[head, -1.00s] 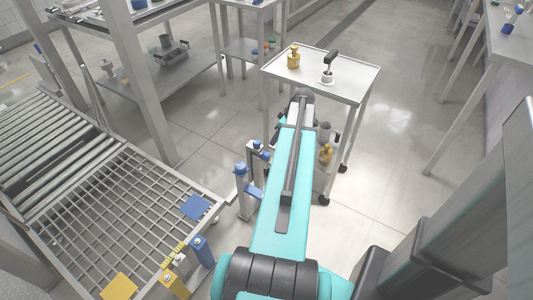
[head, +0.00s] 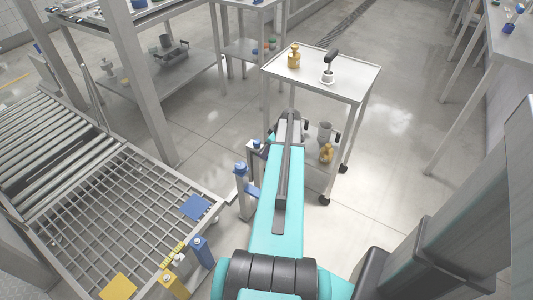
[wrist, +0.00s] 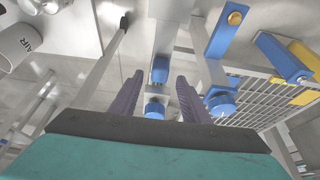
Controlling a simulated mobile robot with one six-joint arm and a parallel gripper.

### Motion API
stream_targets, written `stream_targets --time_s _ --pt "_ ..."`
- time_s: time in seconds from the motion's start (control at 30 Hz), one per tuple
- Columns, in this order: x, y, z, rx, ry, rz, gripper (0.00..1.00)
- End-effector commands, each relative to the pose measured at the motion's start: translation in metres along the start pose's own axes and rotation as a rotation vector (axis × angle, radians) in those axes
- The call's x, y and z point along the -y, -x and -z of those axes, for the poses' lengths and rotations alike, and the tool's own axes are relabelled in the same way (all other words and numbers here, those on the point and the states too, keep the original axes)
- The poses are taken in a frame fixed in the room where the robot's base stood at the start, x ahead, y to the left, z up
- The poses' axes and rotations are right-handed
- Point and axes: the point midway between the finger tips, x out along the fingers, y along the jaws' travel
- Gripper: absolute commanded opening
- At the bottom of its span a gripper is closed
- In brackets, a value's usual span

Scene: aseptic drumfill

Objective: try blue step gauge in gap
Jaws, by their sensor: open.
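My gripper (wrist: 160,79) is open in the wrist view, with two dark purple fingers apart. A small blue block (wrist: 160,70) and a round blue knob (wrist: 154,110) on grey metal show between and beyond the fingers; I see no grip on them. Another blue knob (wrist: 222,103) is just right of the fingers. In the head view, blue-topped grey posts (head: 241,170) stand left of my arm, which hides the gripper. I cannot tell which blue part is the step gauge, and the gap is not clearly seen.
A grid-topped conveyor table (head: 110,215) at left carries a blue plate (head: 197,207) and a yellow plate (head: 119,287). Blue (head: 201,252) and yellow (head: 173,284) blocks are at its edge. A steel trolley (head: 350,85) stands ahead. Open floor lies right of my arm.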

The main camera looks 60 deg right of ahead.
Motion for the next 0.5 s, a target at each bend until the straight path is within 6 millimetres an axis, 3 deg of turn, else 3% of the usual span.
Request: stream_targets --time_s 0.2,0.5 --pt "0.0 -0.017 0.0 0.0 -0.001 0.001 0.42" --pt "0.0 -0.019 0.0 0.0 -0.001 0.0 0.42"
